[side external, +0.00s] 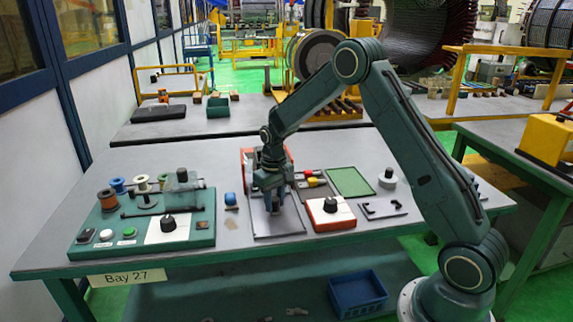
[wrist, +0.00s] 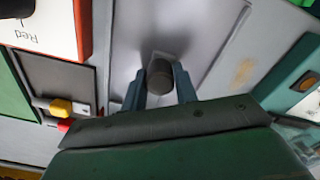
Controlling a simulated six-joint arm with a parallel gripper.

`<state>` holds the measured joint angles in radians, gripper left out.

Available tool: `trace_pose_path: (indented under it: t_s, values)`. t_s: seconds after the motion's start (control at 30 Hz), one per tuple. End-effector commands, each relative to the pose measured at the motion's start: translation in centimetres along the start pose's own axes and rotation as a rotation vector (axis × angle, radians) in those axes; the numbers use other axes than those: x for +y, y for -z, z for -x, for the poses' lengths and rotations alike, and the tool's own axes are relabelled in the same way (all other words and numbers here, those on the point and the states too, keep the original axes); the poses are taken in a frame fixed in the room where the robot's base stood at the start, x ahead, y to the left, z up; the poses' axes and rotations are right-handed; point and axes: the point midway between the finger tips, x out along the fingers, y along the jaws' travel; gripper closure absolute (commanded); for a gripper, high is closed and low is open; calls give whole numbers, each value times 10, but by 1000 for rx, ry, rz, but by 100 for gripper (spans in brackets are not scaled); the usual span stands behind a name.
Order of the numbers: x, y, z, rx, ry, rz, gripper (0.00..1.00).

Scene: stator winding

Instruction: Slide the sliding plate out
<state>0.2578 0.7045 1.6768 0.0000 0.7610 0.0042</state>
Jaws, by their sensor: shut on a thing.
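The sliding plate (side external: 285,226) is a flat grey plate lying on the table near its middle in the side view. It also fills the upper middle of the wrist view (wrist: 205,25). A short dark round knob (wrist: 160,78) stands up from it. My gripper (side external: 271,208) points down over the plate. In the wrist view my gripper (wrist: 160,92) has its two blue-grey fingers closed on either side of the knob. In the side view the knob is hidden by the fingers. I cannot tell how far the plate has slid.
A red box (side external: 322,223) with a white top and black knob stands just right of the plate. A green board (side external: 204,237) with spools and buttons lies to the left, past a small blue item (side external: 231,200). A green mat (side external: 350,182) lies behind right. Table in front is clear.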

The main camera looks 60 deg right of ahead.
Motion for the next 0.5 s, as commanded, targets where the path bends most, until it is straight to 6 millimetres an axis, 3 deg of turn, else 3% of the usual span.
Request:
trace_pose_path:
  t_s: [0.5]
  values:
    - [-10, -15, 1, 3, 0, 2, 84]
